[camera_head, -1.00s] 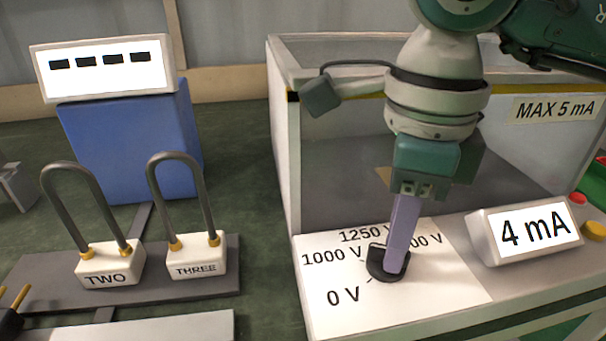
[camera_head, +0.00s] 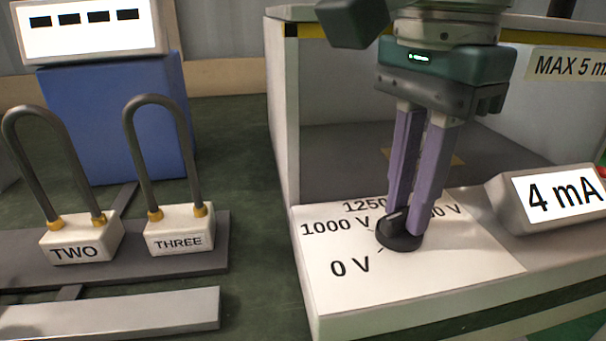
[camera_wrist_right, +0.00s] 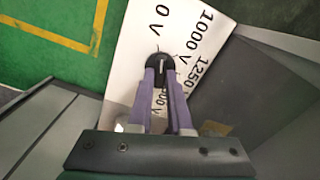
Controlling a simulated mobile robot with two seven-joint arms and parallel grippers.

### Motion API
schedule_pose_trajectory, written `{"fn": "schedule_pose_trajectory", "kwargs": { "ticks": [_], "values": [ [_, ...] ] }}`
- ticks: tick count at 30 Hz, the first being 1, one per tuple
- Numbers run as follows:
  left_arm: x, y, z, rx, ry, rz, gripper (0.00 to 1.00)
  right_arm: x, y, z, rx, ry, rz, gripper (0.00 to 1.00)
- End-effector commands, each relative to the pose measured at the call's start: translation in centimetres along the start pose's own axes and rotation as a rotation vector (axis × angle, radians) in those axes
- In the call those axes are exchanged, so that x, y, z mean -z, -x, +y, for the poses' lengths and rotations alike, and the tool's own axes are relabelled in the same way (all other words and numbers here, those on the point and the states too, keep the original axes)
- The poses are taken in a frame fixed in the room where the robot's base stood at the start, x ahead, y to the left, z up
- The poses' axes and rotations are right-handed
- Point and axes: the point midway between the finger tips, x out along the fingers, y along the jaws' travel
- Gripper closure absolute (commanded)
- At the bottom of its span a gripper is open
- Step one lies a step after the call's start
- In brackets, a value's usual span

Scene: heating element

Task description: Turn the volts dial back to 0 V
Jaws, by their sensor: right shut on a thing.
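The volts dial (camera_head: 397,238) is a black round knob on a white panel (camera_head: 330,292) printed 0 V, 1000 V, 1250 V and a partly hidden label. My right gripper (camera_head: 404,222) reaches down from above, its two purple fingers shut on the dial's raised grip. In the right wrist view the dial (camera_wrist_right: 159,68) shows at the tips of my right gripper (camera_wrist_right: 160,78), and a pale pointer line on it faces roughly between the 0 V and 1000 V labels. The exact setting is hard to tell. My left gripper is not in view.
A 4 mA display (camera_head: 560,195) stands right of the panel. An open grey box (camera_head: 283,120) with a MAX 5 mA label is behind. On the left are heating elements TWO (camera_head: 80,240) and THREE (camera_head: 178,232) and a blue unit (camera_head: 115,125) with a dashed display.

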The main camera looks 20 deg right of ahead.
Motion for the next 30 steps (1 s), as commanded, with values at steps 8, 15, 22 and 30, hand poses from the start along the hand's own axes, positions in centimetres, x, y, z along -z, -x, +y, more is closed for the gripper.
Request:
{"fn": "schedule_pose_trajectory", "kwargs": {
  "ticks": [8,15,22,30],
  "values": [
    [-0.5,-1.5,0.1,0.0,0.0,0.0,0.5,0.0,-0.1,-0.1,0.002,0.152,-0.001,1.0],
    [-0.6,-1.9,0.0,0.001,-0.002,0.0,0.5,0.0,0.0,-0.1,0.0,0.211,0.0,1.0],
    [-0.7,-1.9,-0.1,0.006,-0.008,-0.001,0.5,0.0,0.1,-0.1,0.0,0.225,0.0,1.0],
    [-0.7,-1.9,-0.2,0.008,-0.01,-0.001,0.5,0.0,0.1,-0.1,0.0,0.225,-0.001,0.79]
  ]
}}
